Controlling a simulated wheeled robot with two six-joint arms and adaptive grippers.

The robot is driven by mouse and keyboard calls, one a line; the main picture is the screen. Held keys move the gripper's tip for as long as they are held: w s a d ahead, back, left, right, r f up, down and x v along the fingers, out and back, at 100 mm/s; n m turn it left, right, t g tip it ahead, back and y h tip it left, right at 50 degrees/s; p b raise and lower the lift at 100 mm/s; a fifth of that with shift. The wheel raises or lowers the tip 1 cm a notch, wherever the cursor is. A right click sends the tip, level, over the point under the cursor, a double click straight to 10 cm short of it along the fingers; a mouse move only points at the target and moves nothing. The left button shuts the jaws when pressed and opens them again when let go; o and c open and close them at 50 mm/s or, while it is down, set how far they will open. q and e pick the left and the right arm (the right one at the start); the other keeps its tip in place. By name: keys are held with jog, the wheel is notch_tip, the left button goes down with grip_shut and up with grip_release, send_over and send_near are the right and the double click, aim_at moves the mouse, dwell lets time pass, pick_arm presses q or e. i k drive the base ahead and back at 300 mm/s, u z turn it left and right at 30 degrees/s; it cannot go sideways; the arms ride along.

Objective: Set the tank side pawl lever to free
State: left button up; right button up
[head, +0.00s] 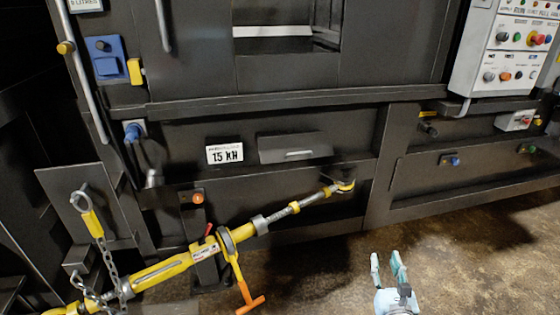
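A yellow ratchet turnbuckle (163,272) slants across the lower left, from a chain (108,262) at lower left up to a yellow hook end (346,185) at the machine's lower panel. A grey ratchet ring (227,240) sits around its middle, with an orange-ended handle (250,303) hanging down. A small red-tipped lever (210,229) stands up just left of the ring; I cannot tell whether it is the pawl lever or how it is set. My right gripper (388,268) is at the bottom, right of the turnbuckle, fingers apart and empty. My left gripper is out of view.
The dark machine body fills the back, with a "15 kN" plate (225,154) and a control panel (510,45) at upper right. A yellow-handled safety hook (92,222) hangs at left. Bare floor (320,278) lies between the orange handle and my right gripper.

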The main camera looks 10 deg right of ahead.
aim_at(201, 242)
jog(key=z, duration=0.1)
jog(key=i, duration=0.9)
jog(key=u, duration=0.75)
